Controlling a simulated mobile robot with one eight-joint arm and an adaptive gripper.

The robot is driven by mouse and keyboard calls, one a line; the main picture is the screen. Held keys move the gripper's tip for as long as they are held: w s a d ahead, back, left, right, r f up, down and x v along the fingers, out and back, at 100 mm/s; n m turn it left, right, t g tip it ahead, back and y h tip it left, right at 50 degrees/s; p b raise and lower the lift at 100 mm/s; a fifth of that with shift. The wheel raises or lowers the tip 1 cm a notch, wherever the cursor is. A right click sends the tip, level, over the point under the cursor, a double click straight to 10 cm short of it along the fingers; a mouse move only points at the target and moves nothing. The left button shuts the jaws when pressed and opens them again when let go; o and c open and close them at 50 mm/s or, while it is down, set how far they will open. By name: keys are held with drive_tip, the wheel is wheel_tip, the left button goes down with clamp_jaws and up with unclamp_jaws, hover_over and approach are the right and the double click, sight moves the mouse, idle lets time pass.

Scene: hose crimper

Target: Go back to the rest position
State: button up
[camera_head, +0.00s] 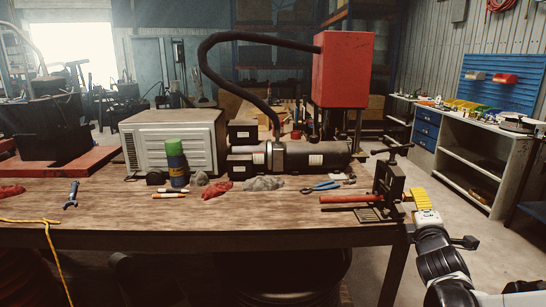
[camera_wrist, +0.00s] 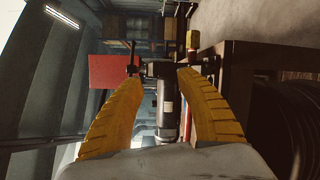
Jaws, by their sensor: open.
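My gripper (camera_head: 422,197) has yellow fingers and is at the right end of the workbench (camera_head: 200,212), just right of the dark vise (camera_head: 389,180). In the wrist view my gripper (camera_wrist: 160,76) is open, with nothing between its two fingers. Beyond them, that view shows the bench machine's dark cylinder (camera_wrist: 168,103) and the red box (camera_wrist: 114,71), turned sideways. In the head view the red box (camera_head: 343,70) stands above the cylinder (camera_head: 312,155), and a black hose (camera_head: 205,62) arches from it.
A red-handled tool (camera_head: 350,199) and blue-handled pliers (camera_head: 321,187) lie left of the vise. A grey ribbed box (camera_head: 170,143) and a green-topped can (camera_head: 175,160) stand on the bench. Shelving (camera_head: 470,162) is at the right, with open floor between it and the bench.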

drive_tip(key=s+a+f+m+g+y, duration=0.1)
drive_tip(key=s+a+f+m+g, duration=0.2)
drive_tip(key=s, duration=0.6)
drive_tip(key=s+a+f+m+g+y, duration=0.2)
drive_tip(key=s+a+f+m+g, duration=0.1)
drive_tip(key=s+a+m, duration=0.5)
drive_tip(key=s+a+f+m+g+y, duration=0.2)
drive_tip(key=s+a+f+m, duration=0.3)
drive_tip(key=s+a, duration=0.3)
drive_tip(key=s+m+g, duration=0.1)
drive_tip(key=s, duration=0.2)
drive_tip(key=shift+a+g, duration=0.2)
drive_tip(key=shift+g, duration=0.2)
drive_tip(key=shift+r, duration=0.1)
drive_tip(key=shift+c, duration=0.4)
